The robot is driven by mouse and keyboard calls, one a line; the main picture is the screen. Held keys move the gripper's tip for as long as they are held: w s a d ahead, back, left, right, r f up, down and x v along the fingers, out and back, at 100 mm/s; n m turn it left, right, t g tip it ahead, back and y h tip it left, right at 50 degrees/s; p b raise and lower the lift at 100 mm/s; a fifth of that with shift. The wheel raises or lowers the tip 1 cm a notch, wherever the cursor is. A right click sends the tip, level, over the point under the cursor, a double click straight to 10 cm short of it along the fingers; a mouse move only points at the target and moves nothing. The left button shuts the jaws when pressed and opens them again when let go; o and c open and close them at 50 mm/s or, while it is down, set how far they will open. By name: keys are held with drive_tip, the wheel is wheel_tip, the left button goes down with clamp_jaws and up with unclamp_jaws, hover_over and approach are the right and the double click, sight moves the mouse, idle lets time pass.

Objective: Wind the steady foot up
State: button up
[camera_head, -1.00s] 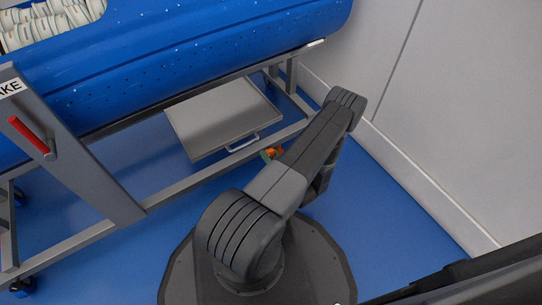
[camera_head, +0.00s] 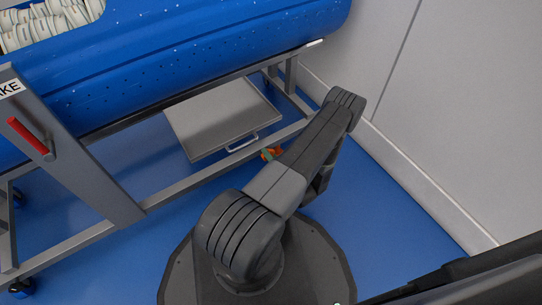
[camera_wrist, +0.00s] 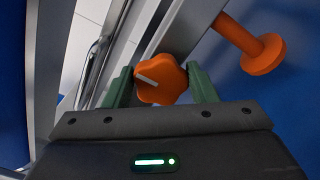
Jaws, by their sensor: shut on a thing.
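The orange lobed knob (camera_wrist: 162,80) with a pale mark on its face sits between the green fingers of my gripper (camera_wrist: 163,88) in the wrist view. My gripper is shut on this knob. The orange steady foot (camera_wrist: 262,54), a stem with a round pad, stands out beside the frame rail at upper right, over the blue floor. In the head view a small orange part (camera_head: 271,153) shows at the carrier's lower rail, partly hidden by my arm. The fingers are mostly hidden there.
The blue perforated tub (camera_head: 200,60) lies on the grey carrier frame (camera_head: 95,160), with a red lever (camera_head: 28,135) at left. A grey tray (camera_head: 222,115) with a handle hangs under the tub. A pale wall (camera_head: 450,110) stands close on the right.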

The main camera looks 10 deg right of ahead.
drive_tip(key=o, duration=1)
drive_tip(key=p+v, duration=0.3)
drive_tip(key=v, duration=1)
drive_tip(key=shift+s+d, duration=0.1)
drive_tip(key=shift+s, duration=0.3)
drive_tip(key=shift+w, duration=0.1)
drive_tip(key=b+x, duration=0.3)
drive_tip(key=x, duration=1)
drive_tip(key=shift+w, duration=0.3)
drive_tip(key=shift+s, duration=0.1)
